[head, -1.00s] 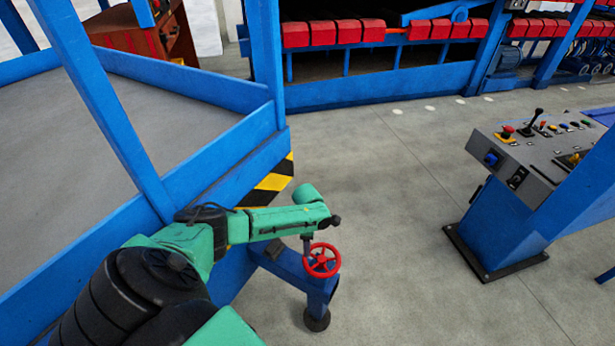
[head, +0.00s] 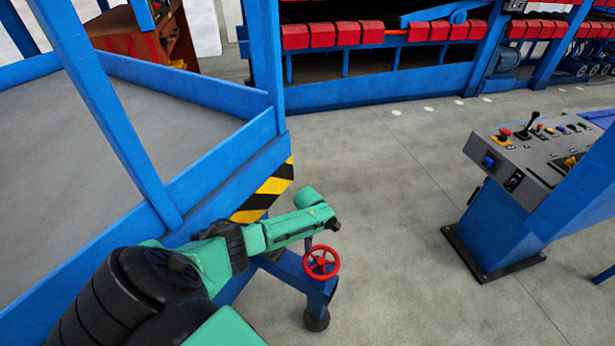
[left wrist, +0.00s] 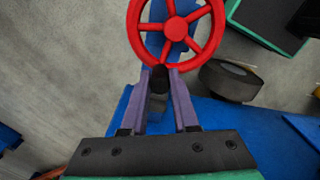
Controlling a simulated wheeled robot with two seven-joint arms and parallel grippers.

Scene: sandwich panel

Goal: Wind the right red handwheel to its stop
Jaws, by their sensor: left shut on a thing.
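The red handwheel (head: 321,262) sits on a blue bracket (head: 318,288) at the front corner of the blue platform. It also shows from close up in the left wrist view (left wrist: 176,28), with its hub and several spokes. My left gripper (left wrist: 162,72) has its two purple fingers at the near rim of the wheel, shut on a small dark knob (left wrist: 160,78) there. My right gripper is in neither view.
The blue platform frame (head: 215,170) stands close beside my left arm, with a yellow and black striped edge (head: 266,190). A control desk (head: 540,150) with buttons and a lever stands at the right. The grey floor between is clear.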

